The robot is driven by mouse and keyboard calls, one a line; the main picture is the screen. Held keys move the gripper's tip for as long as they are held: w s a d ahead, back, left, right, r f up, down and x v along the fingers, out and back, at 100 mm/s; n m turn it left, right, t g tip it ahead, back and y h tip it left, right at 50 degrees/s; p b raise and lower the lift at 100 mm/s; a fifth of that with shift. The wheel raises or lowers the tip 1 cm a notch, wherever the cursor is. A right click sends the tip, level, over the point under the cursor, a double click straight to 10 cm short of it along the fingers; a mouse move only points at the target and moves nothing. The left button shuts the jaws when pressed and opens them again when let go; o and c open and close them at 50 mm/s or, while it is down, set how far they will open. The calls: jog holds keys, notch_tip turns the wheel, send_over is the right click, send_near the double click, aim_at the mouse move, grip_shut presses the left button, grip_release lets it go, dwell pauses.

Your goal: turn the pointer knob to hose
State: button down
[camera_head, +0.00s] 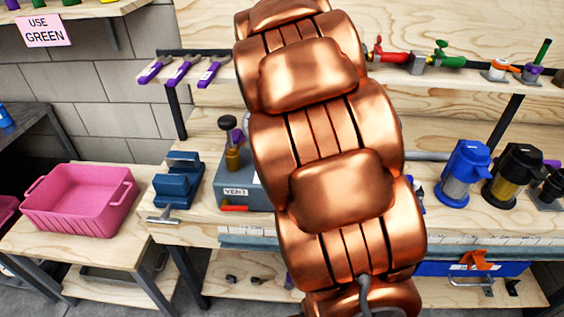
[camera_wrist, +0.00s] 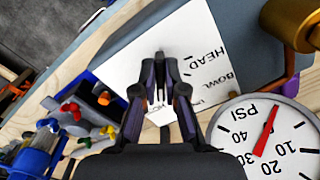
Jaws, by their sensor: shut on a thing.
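In the wrist view, a white label plate (camera_wrist: 128,62) on a grey-blue box carries the words HEAD and BOWL; a third marking near my fingers is partly covered. My gripper (camera_wrist: 160,78) is over this plate, its dark fingers closed on the pointer knob (camera_wrist: 160,56). Only a small dark part of the knob shows at the fingertips, so I cannot tell which word it points to. In the head view, my copper arm hides the gripper and the knob. The grey-blue box (camera_head: 232,191) with a VENT label shows partly beside the arm.
A PSI gauge (camera_wrist: 266,140) with a red needle sits close to my gripper's right, with a brass part (camera_wrist: 290,22) above it. A blue bin (camera_wrist: 102,92) of coloured parts lies left. On the bench are a pink crate (camera_head: 82,200), blue clamp (camera_head: 178,182) and blue-topped filter (camera_head: 463,172).

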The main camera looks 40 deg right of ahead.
jog(key=shift+a, duration=0.1)
jog(key=c, duration=1.2)
grip_release()
jog(key=shift+c, duration=0.2)
jog(key=shift+r, duration=0.15)
notch_tip(320, 180, up, 12)
